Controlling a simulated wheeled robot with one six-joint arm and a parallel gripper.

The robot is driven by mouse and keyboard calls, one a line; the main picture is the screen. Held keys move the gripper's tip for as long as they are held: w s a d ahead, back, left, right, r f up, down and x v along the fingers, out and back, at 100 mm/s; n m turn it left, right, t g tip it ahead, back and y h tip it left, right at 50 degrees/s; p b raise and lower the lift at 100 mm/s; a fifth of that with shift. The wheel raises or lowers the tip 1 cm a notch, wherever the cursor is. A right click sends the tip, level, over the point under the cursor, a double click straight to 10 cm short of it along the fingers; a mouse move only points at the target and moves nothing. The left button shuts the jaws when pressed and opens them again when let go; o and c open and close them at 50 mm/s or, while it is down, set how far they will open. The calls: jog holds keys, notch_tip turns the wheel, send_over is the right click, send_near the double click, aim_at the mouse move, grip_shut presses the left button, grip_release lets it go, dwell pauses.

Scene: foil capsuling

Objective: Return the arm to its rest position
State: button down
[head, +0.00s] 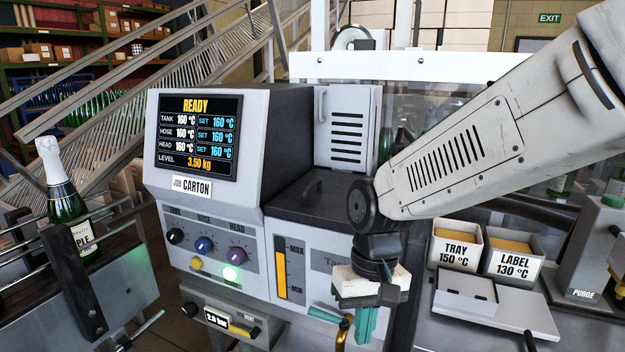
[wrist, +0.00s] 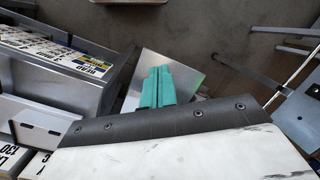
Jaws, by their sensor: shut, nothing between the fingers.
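My gripper (head: 365,322) hangs from my white arm, pointing down in front of the grey glue machine (head: 262,150) in the head view. Its teal fingers lie together with nothing between them. The closed fingers also show in the wrist view (wrist: 157,88), above a metal plate and apart from it. My arm reaches in from the upper right, bent at the joint above the gripper. The lower fingertips are close to the bottom edge of the head view.
Two bins, TRAY 150 °C (head: 456,247) and LABEL 130 °C (head: 511,254), stand right of my gripper. A grey PURGE unit (head: 590,255) is at far right. A foil-topped bottle (head: 62,190) stands at left by a railed conveyor. A brass-coloured nozzle (head: 342,332) is close beside my fingers.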

jog(key=s+d+r+m+t, duration=0.1)
jog(key=s+d+r, duration=0.3)
jog(key=d, duration=0.5)
jog(key=s+d+r+m+t, duration=0.1)
jog(key=s+d+r+t, duration=0.1)
jog(key=s+d+r, duration=0.3)
jog(key=s+d, duration=0.4)
jog(key=shift+s+d+m+h, duration=0.15)
jog(key=shift+s+m+h, duration=0.1)
jog(key=shift+m+h, duration=0.15)
jog(key=shift+r, duration=0.15)
